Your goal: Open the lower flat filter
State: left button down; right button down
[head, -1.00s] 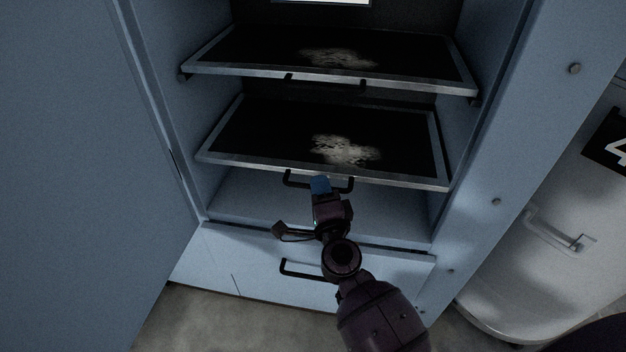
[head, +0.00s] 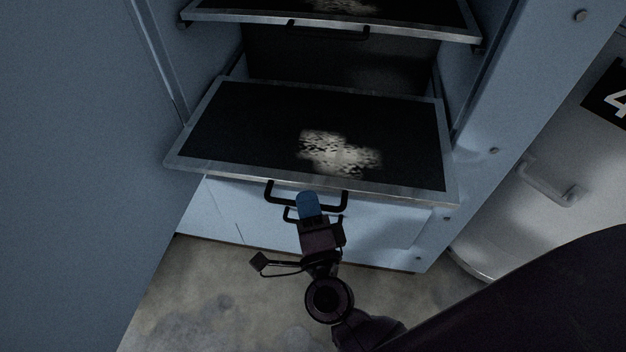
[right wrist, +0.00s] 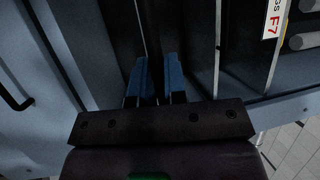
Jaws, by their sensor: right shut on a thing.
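The lower flat filter (head: 225,125) is a dark flat panel in a grey metal frame, with a pale patch of fluff on it. It sticks out of the front of the blue cabinet. Its black bar handle (head: 345,203) hangs at the front edge. My right gripper (head: 307,203), with blue fingertips, is shut on this handle near its middle. In the right wrist view the two blue fingers (right wrist: 156,80) stand close together, and the grasped part is hard to make out. My left gripper is not in view.
The upper flat filter (head: 420,22) sits above, inside the cabinet. A drawer front (head: 235,212) with a black handle is below. A large blue door (head: 70,180) stands open at left. A white rounded machine cover (head: 530,190) is at right. Bare floor (head: 205,290) lies in front.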

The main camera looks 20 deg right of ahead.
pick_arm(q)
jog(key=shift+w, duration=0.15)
pick_arm(e)
jog(key=shift+s+a, duration=0.4)
jog(key=shift+s, duration=0.15)
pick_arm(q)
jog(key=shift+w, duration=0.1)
pick_arm(e)
jog(key=c, duration=1.2)
grip_release()
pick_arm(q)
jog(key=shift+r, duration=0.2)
pick_arm(e)
jog(key=shift+v, duration=5.45)
